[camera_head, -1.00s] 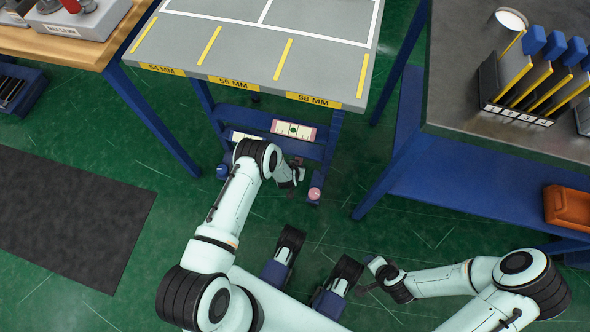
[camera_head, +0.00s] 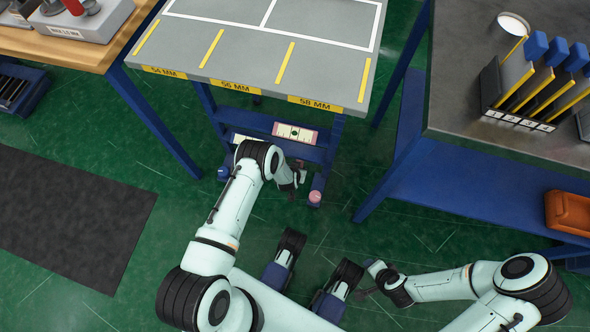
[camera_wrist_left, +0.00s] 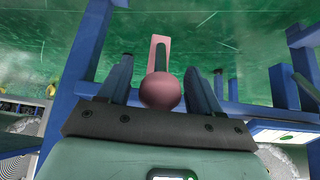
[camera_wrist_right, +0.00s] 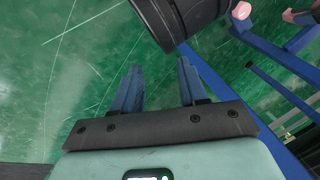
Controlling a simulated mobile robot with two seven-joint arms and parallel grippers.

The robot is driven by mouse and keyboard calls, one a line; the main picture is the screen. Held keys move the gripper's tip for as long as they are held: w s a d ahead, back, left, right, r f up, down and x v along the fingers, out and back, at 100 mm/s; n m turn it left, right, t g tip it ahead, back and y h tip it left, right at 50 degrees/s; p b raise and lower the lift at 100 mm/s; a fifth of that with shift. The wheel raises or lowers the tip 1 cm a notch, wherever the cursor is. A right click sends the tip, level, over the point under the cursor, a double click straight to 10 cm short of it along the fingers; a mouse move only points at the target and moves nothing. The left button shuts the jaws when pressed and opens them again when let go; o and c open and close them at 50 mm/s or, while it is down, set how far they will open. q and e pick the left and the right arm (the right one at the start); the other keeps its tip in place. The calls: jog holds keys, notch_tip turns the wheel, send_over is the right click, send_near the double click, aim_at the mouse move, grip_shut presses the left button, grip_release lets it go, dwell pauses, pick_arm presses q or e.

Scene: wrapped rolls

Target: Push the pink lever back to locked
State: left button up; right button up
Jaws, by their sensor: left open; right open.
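The pink lever shows in the left wrist view as a round pink knob (camera_wrist_left: 161,92) with a pink slotted piece (camera_wrist_left: 159,48) beyond it. My left gripper (camera_wrist_left: 159,66) is open, with one finger on each side of the knob; I cannot tell whether either touches it. In the head view my left gripper (camera_head: 298,174) is low in front of the grey-topped table's blue frame, and the lever is hard to make out behind it. My right gripper (camera_wrist_right: 156,78) is open and empty over green floor, away from the lever.
The grey table (camera_head: 320,75) stands ahead on blue legs. A plate with a green mark (camera_head: 295,132) sits on its lower frame. A pink-topped blue foot (camera_head: 315,196) is right of my left gripper. A dark workbench (camera_head: 480,110) with blue shelf stands right; a dark mat (camera_head: 70,215) lies left.

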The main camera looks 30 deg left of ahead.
pick_arm(q)
jog(key=p+v, duration=0.4)
jog(key=v, duration=0.8)
jog(key=shift+r+p, duration=0.3)
jog(key=shift+r, duration=0.1)
pick_arm(e)
jog(key=s+a+r+g+y, duration=0.1)
jog(key=s+a+r+g, duration=0.1)
jog(key=s+r, duration=0.3)
jog(key=s+a, duration=0.1)
jog(key=s, duration=0.1)
jog(key=shift+s+a+r+n, duration=0.3)
jog(key=shift+a+r, duration=0.05)
jog(key=shift+r, duration=0.05)
pick_arm(q)
jog(key=shift+s, duration=0.1)
